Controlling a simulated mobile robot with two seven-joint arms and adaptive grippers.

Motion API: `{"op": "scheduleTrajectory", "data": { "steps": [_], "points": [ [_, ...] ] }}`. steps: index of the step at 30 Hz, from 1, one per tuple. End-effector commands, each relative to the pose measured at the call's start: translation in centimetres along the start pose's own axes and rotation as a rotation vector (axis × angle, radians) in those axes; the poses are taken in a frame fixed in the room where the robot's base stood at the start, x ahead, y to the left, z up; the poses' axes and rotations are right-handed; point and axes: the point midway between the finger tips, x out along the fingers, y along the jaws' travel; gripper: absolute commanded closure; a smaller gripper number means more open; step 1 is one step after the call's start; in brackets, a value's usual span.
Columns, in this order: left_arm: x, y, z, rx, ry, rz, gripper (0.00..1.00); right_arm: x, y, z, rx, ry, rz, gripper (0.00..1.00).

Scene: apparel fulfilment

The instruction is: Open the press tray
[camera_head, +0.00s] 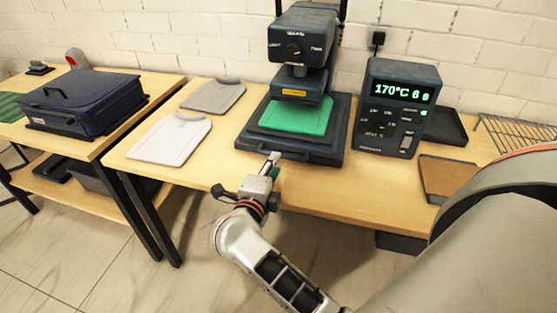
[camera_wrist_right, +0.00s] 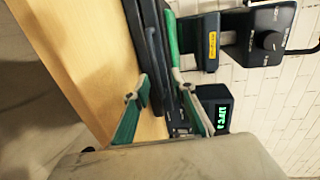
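The heat press (camera_head: 301,62) stands on the wooden table. Its press tray (camera_head: 325,152) is a dark base plate at the front, carrying a green sheet (camera_head: 297,117) under the upper head. A dark handle (camera_head: 290,155) runs along the tray's front edge. My right gripper (camera_head: 273,159) is at the left part of this handle. In the right wrist view its two green-padded fingers (camera_wrist_right: 161,76) are apart, with the dark tray edge and handle between and behind them. Contact cannot be told. My left gripper is not in view.
A control box (camera_head: 398,108) reading 170°C stands right of the press. Flat grey garment-shaped boards (camera_head: 170,139) lie left of it. A dark case (camera_head: 83,102) sits on the left table. A brown pad (camera_head: 448,178) and a wire rack (camera_head: 515,133) are at right. Open floor lies in front.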

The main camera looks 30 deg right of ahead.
Motion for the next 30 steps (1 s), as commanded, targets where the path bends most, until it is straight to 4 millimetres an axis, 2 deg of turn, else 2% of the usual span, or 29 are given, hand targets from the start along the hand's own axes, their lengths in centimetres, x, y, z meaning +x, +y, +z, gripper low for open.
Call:
{"op": "scheduleTrajectory", "data": {
  "steps": [5, 12, 18, 22, 30],
  "points": [
    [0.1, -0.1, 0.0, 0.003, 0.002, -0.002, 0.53, 0.9, 0.8, 0.3, 0.017, 0.002, 0.04, 0.75],
    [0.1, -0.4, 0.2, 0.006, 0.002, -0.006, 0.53, 4.6, 0.9, 0.2, 0.014, 0.003, 0.036, 0.75],
    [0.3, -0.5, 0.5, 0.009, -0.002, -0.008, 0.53, 7.0, 1.0, 0.2, 0.015, 0.003, 0.037, 0.75],
    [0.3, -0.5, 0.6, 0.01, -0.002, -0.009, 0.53, 7.7, 1.1, 0.2, 0.015, 0.003, 0.039, 0.75],
    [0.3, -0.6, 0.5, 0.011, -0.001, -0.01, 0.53, 7.8, 1.0, 0.2, 0.016, 0.002, 0.038, 0.75]
  ]
}}
